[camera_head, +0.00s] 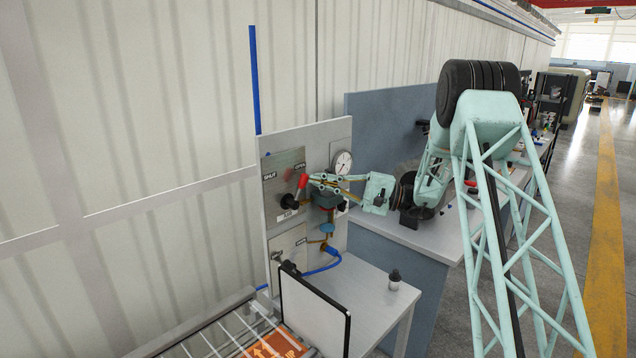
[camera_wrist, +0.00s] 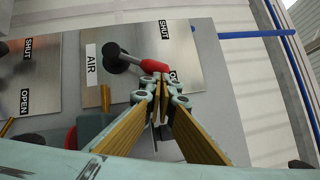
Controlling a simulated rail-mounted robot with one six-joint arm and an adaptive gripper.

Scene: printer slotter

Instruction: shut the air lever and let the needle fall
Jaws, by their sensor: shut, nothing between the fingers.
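The air lever has a red handle (camera_head: 302,181) on a black hub (camera_head: 289,201), mounted on a metal plate with SHUT at the left and OPEN at the upper right. The handle tilts up and right, toward the OPEN side. In the wrist view the red handle (camera_wrist: 152,66) ends right at my fingertips, and the AIR label (camera_wrist: 92,65) is beside the hub. My gripper (camera_head: 311,179) is shut and empty, at the right side of the handle; I cannot tell whether it touches. The round gauge (camera_head: 342,162) is behind my gripper; its needle is too small to read.
Below the air plate is a second plate (camera_head: 288,243) with a dark valve and a blue hose (camera_head: 325,266). A framed panel (camera_head: 314,312) stands in front of the board. A small dark-topped bottle (camera_head: 394,279) stands on the grey bench. A roller conveyor (camera_head: 215,335) is at lower left.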

